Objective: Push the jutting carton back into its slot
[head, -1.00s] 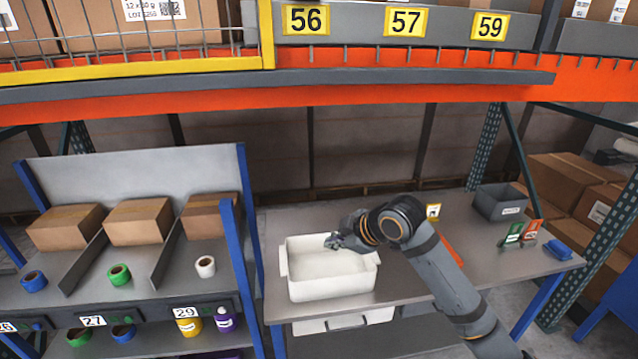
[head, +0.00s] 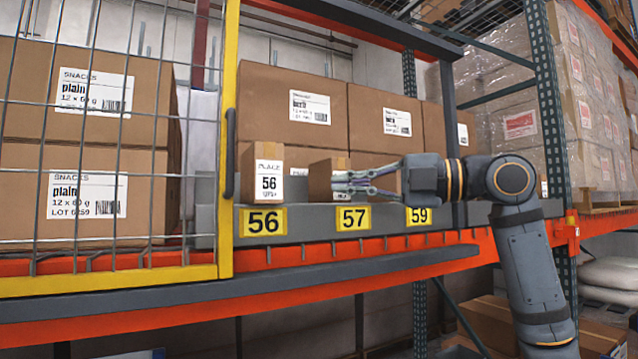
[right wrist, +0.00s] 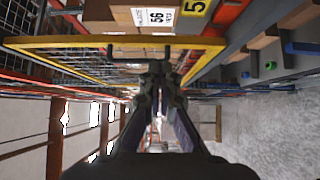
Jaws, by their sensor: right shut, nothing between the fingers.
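The shelf ledge (head: 300,222) carries number tags 56, 57 and 59. A small carton (head: 268,183) with a "PLACE 56" label stands above tag 56; its label also shows at the top of the right wrist view (right wrist: 160,18). A second small brown carton (head: 322,180) stands above tag 57, with its left side showing; it seems to jut forward. My right gripper (head: 343,183) is at this carton's front, its fingers shut and empty, partly covering its label. I cannot tell whether they touch it. Another carton (head: 376,166) is partly hidden behind the gripper. My left gripper is out of view.
A yellow-framed mesh gate (head: 228,140) with a dark handle stands left of tag 56; its yellow frame (right wrist: 100,41) also crosses the right wrist view. Large snack cartons (head: 300,110) fill the back. An orange beam (head: 350,252) runs below the ledge.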

